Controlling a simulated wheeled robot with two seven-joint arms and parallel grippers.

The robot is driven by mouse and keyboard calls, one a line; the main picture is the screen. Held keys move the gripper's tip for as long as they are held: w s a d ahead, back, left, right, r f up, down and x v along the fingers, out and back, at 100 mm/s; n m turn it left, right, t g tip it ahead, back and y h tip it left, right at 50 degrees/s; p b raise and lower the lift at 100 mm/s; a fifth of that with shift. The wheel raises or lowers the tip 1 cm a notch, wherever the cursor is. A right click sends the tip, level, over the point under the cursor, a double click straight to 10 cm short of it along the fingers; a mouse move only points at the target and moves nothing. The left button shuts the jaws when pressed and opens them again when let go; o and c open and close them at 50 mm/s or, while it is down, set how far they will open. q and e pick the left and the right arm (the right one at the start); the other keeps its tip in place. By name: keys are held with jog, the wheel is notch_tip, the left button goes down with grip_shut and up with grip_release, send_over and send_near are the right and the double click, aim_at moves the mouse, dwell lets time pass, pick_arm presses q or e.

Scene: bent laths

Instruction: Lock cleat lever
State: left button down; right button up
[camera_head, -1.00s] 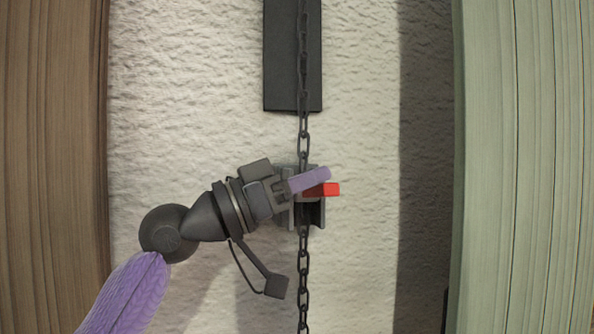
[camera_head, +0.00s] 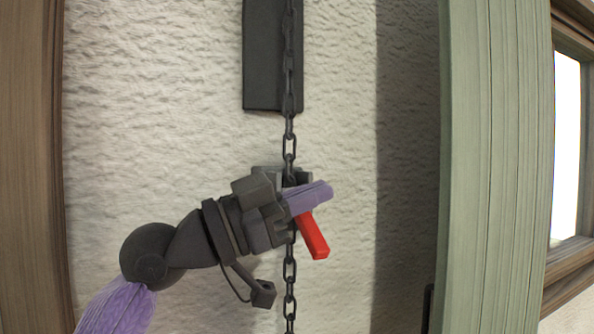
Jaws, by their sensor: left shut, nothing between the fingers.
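The cleat (camera_head: 268,171) is a grey fitting on the pale rough wall, mostly hidden behind my left gripper. Its red lever (camera_head: 313,237) slants down and to the right from below the purple fingers. A dark chain (camera_head: 289,268) hangs vertically and passes through the cleat. My left gripper (camera_head: 318,195) comes in from the lower left, and its purple fingers are shut and empty, over the upper end of the lever. I cannot tell whether they touch it. My right gripper is not in view.
A dark vertical bar (camera_head: 262,60) is on the wall above the cleat, behind the chain. A green panel (camera_head: 490,160) stands to the right, with a wood-framed window (camera_head: 567,150) beyond it. Brown wood (camera_head: 30,170) borders the left. The wall beside the chain is clear.

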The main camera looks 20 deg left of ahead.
pick_arm(q)
jog(key=r+b+v, duration=0.1)
jog(key=b+v, duration=0.6)
jog(key=v, duration=0.3)
jog(key=shift+a, duration=0.25)
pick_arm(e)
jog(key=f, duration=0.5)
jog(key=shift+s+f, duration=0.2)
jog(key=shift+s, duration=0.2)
pick_arm(q)
jog(key=shift+s, duration=0.1)
